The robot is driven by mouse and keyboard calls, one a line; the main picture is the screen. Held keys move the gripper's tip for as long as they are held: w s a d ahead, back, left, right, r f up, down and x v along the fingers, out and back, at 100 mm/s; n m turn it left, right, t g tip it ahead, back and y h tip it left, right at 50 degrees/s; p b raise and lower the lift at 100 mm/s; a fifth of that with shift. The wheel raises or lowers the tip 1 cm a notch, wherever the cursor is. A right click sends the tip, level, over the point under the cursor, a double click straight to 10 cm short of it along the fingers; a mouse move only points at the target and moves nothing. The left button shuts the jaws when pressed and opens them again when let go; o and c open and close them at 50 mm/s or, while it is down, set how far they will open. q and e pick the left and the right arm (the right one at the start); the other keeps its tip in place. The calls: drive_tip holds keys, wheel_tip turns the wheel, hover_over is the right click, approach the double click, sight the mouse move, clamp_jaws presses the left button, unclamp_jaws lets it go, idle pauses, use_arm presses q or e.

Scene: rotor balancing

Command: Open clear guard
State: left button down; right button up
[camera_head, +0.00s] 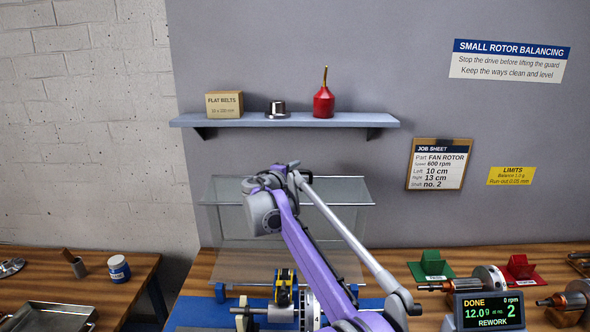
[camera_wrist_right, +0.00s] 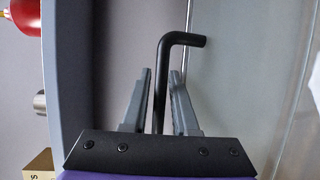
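The clear guard (camera_head: 235,235) stands upright at the back of the bench, above blue brackets, with a narrow lip at its top edge. The rotor and shaft (camera_head: 282,313) sit in front of and below its lower edge, partly behind my right arm. My right gripper (camera_head: 297,172) is at the guard's top edge. The handle is mostly hidden in the head view. My left gripper is not in view.
A shelf (camera_head: 225,121) above the guard holds a box (camera_head: 224,105), a metal part (camera_head: 277,109) and a red oil can (camera_head: 324,100). A display (camera_head: 488,310) reads DONE, 0 rpm. Green (camera_head: 432,265) and red (camera_head: 519,267) stands are at the right.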

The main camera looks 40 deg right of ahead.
drive_tip(key=shift+d+f, duration=0.1)
drive_tip(key=shift+d, duration=0.1)
clamp_jaws()
idle(1.3)
